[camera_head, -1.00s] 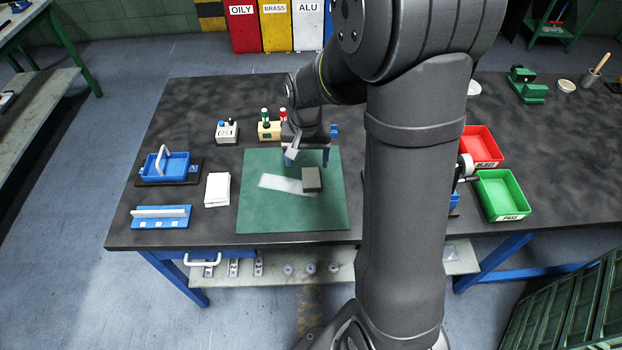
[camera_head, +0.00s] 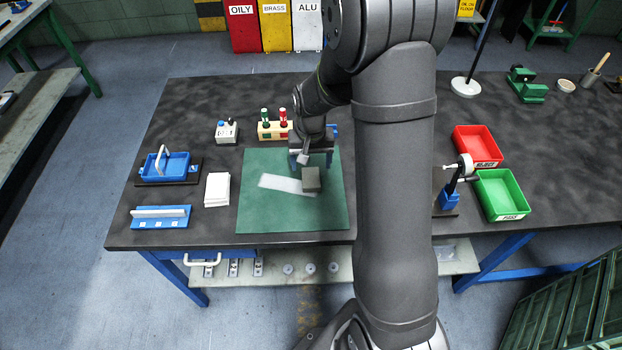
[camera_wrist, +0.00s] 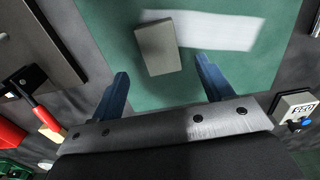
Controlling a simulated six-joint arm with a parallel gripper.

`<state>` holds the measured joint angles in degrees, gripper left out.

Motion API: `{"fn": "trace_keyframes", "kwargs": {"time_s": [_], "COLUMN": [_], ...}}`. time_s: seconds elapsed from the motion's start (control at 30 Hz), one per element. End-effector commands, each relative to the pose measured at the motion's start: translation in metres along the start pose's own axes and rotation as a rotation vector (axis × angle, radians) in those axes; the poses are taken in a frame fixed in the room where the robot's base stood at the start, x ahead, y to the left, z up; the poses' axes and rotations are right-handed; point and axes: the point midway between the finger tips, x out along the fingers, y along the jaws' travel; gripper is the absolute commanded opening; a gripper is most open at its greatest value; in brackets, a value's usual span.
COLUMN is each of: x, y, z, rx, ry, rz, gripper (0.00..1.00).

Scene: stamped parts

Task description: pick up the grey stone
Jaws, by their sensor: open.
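The grey stone (camera_head: 311,179) is a small block on the green mat (camera_head: 270,215), beside the right end of a pale flat strip (camera_head: 283,184). In the wrist view the stone (camera_wrist: 158,48) lies beyond my fingertips, roughly in line with the space between them, and seems to overlap the strip's end. My gripper (camera_head: 312,158) is open and empty, at the far side of the stone, apart from it. Its two blue fingers (camera_wrist: 162,68) show clearly in the wrist view.
A block with green and red handles (camera_head: 273,130) and a small grey box (camera_head: 227,131) stand behind the mat. Blue trays and a white stack (camera_head: 217,190) are at left. Red (camera_head: 477,146) and green (camera_head: 501,195) bins are at right.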

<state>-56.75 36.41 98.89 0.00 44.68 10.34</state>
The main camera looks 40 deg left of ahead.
Motion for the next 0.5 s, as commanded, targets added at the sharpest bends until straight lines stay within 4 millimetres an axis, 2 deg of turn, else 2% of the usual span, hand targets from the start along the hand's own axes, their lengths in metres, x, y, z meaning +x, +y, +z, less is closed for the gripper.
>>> {"fn": "trace_keyframes", "kwargs": {"time_s": [0.13,0.3,0.5], "x": [0.013,0.038,0.053], "y": [0.000,0.000,0.000], "z": [0.001,0.002,0.002], "rx": [0.000,0.000,0.000], "ry": [-0.003,-0.004,-0.001], "rz": [0.001,0.001,0.000], "gripper": [0.73,0.73,0.73]}}
